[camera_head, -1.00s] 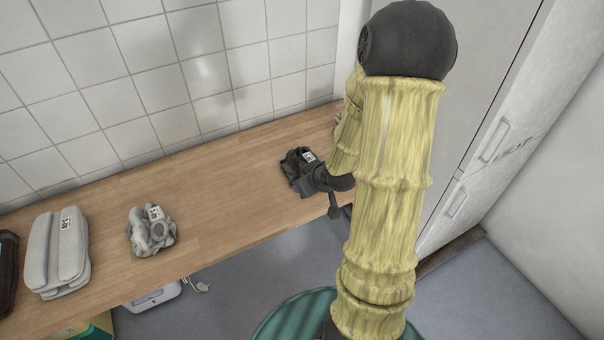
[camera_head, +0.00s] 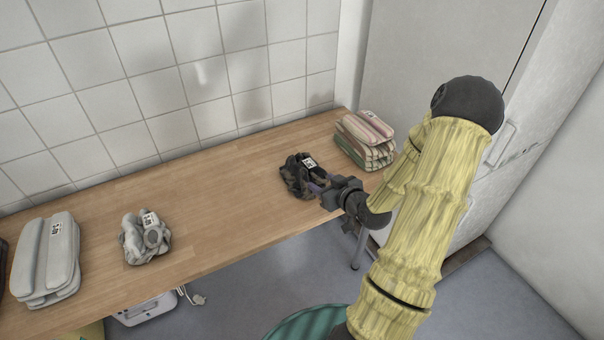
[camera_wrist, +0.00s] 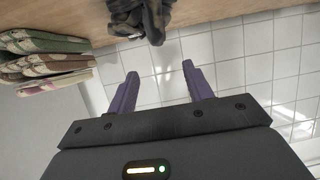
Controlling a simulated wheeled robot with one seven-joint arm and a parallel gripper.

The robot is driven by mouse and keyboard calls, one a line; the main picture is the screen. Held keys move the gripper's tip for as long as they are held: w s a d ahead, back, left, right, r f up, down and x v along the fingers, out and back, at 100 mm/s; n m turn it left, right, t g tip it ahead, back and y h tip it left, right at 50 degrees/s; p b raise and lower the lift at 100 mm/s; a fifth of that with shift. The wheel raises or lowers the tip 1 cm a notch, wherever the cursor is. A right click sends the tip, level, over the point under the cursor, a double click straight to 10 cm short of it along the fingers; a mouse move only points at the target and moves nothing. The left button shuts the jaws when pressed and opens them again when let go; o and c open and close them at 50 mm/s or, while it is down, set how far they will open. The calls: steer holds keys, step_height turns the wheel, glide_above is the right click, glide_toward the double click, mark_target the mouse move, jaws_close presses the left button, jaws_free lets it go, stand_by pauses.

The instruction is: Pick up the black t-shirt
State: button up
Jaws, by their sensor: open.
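The black t-shirt (camera_head: 297,178) is a crumpled dark bundle with a white label, lying on the wooden counter. In the wrist view it shows at the top edge (camera_wrist: 140,16), partly cut off, beyond the fingertips. My gripper (camera_head: 321,187) is just to the right of the shirt in the head view. Its two purple fingers (camera_wrist: 160,69) are spread apart with nothing between them. In the wrist view a gap shows between the fingertips and the shirt.
A folded striped stack (camera_head: 364,141) stands at the counter's right end, close to my gripper. A crumpled grey garment (camera_head: 145,238) and a folded light grey stack (camera_head: 48,262) lie to the left. The wooden counter (camera_head: 222,197) is clear between the garments. A tiled wall (camera_head: 170,85) runs behind.

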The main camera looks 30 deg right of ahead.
mark_target(301, 168)
steer(key=x, duration=1.1)
steer(key=shift+s+p, duration=0.1)
steer(key=shift+p, duration=0.2)
steer(key=shift+p+x, duration=0.4)
steer(key=shift+x, duration=2.25)
steer(key=shift+d, duration=0.1)
jaws_close()
step_height(301, 168, up, 10)
steer(key=shift+f, duration=0.1)
